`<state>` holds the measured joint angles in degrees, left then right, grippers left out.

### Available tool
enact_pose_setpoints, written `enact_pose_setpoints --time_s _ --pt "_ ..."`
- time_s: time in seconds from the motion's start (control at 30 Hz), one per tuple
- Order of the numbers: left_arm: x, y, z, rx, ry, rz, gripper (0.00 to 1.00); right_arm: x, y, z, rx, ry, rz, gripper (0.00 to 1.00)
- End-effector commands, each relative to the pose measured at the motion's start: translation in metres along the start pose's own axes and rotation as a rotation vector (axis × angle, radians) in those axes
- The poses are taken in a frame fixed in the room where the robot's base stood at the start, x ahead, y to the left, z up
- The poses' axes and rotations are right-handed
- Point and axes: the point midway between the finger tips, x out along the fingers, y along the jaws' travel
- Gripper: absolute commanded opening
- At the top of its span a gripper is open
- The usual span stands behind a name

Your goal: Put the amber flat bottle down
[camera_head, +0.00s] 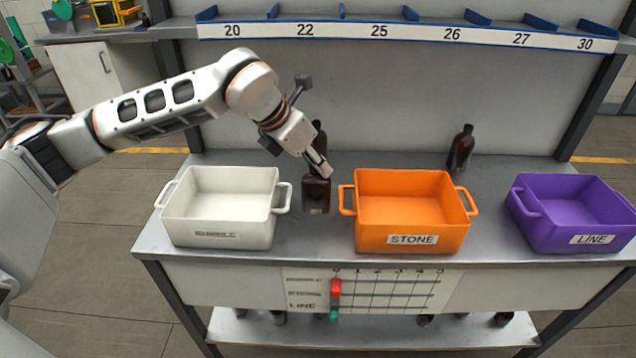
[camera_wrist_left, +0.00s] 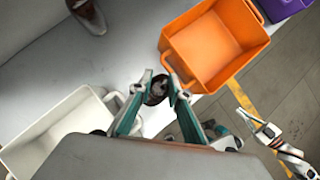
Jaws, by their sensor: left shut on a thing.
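The amber flat bottle (camera_head: 316,196) is dark brown and upright between the white and orange bins in the head view. My left gripper (camera_head: 318,168) is shut on its upper part and hides its neck. In the left wrist view the bottle (camera_wrist_left: 157,90) shows between the fingertips of my left gripper (camera_wrist_left: 160,84). Its base is at or close to the grey table (camera_head: 330,236); I cannot tell if it touches. Part of what seems to be my right arm shows in the left wrist view; its fingers are too small to read.
A white bin (camera_head: 220,240), an orange STONE bin (camera_head: 375,236) and a purple LINE bin (camera_head: 545,234) stand on the table. One dark bottle (camera_head: 319,134) is behind my gripper, another (camera_head: 461,150) behind the orange bin. A numbered shelf edge (camera_head: 400,33) runs along the back.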

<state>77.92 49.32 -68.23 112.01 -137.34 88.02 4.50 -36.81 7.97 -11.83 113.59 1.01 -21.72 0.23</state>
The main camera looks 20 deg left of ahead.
Motion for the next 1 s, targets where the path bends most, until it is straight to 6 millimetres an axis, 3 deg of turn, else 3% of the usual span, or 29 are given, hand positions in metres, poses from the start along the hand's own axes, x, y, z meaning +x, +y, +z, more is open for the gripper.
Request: enact_pose_setpoints --time_s 0.27,0.5,0.87,0.9,0.93,1.0 --pt "0.016 0.000 -0.010 0.001 -0.001 0.001 0.00 0.001 0.001 -0.002 -0.003 0.004 0.002 0.00" --pt "0.043 0.001 -0.028 0.001 0.000 0.001 0.00 0.002 0.001 -0.001 -0.005 0.006 0.002 0.00" --pt "0.045 0.001 -0.029 0.001 -0.001 0.001 0.00 0.002 0.002 -0.002 -0.006 0.008 0.003 0.00" --pt "0.045 0.001 -0.029 0.001 -0.001 0.001 0.25 0.002 0.002 -0.002 -0.006 0.008 0.004 0.00" --pt "0.045 0.001 -0.029 0.001 -0.001 0.001 0.33 0.002 0.002 -0.002 -0.006 0.008 0.004 0.00" --pt "0.045 0.001 -0.029 0.001 -0.001 0.001 0.34 0.002 0.002 -0.002 -0.006 0.008 0.004 0.00"
